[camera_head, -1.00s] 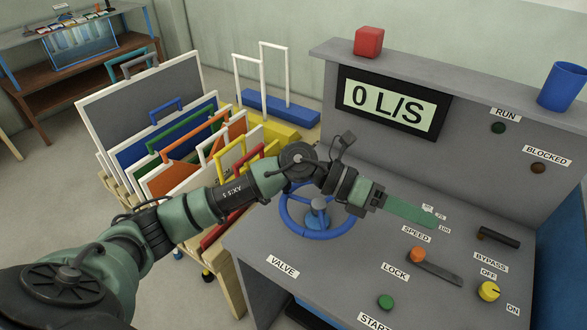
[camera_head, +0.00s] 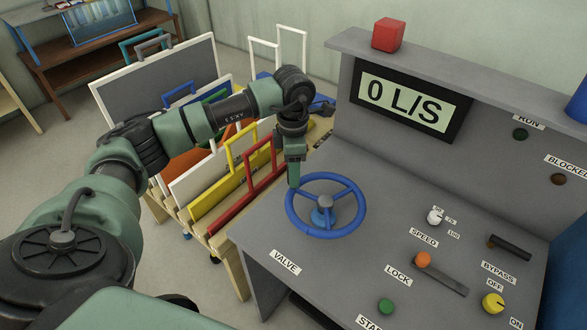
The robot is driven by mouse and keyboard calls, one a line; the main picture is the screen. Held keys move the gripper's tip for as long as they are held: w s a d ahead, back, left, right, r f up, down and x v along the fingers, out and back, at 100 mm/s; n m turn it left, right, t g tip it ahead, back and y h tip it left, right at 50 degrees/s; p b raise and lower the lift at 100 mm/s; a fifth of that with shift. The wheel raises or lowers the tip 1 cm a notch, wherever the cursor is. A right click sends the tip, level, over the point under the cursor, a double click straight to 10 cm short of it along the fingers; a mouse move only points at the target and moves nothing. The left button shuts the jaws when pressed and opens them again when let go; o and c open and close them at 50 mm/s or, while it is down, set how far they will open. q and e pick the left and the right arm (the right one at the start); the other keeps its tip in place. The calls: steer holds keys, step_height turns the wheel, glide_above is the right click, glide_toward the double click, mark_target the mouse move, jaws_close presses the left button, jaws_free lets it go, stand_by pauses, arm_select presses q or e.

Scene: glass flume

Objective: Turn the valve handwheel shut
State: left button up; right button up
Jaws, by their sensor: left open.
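The valve handwheel is a blue spoked ring (camera_head: 349,227) with a grey hub, mounted above the left part of the grey console top. A label reading VALVE (camera_head: 285,262) lies in front of it. My left gripper (camera_head: 293,184) points down at the wheel's far left rim. Its tips are at or just above the rim; I cannot tell whether they touch it. The fingers overlap in this view, and the gripper is open. My right gripper is not in view.
The console (camera_head: 345,283) carries a display (camera_head: 409,104) reading 0 L/S, a white speed knob (camera_head: 434,216), an orange-ended lock lever (camera_head: 424,259), a green button (camera_head: 386,306) and a yellow knob (camera_head: 493,303). A red cube (camera_head: 388,34) sits on top. Coloured panels (camera_head: 245,198) stand in a rack left of the console.

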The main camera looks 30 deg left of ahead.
arm_select(q)
steer(key=shift+f, duration=0.8)
jaws_close()
stand_by(0.9)
